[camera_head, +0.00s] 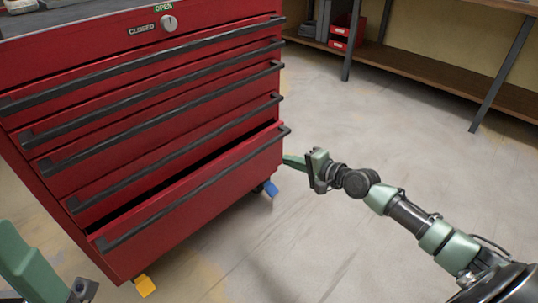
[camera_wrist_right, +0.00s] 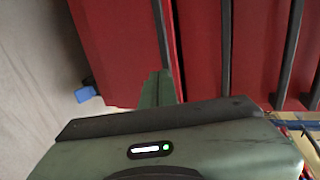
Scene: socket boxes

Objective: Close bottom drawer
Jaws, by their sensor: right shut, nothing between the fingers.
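The red tool cabinet (camera_head: 160,107) stands at the left with several drawers with long dark handles. Its bottom drawer (camera_head: 200,195) is pulled partly out, with a dark gap above its front; the other drawers look closed. My right gripper (camera_head: 292,160) is shut and empty, at the right end of the bottom drawer's front. In the right wrist view its green fingers (camera_wrist_right: 158,88) overlap the red drawer front (camera_wrist_right: 115,50) near a dark handle (camera_wrist_right: 162,35). I cannot tell whether they touch. My left gripper is not in view; part of my left arm shows at the lower left.
A blue caster piece (camera_head: 271,188) and a yellow one (camera_head: 145,286) show under the cabinet. A wooden shelf (camera_head: 430,70) with red bins (camera_head: 340,33) stands at the back right. The concrete floor right of the cabinet is clear apart from my arm.

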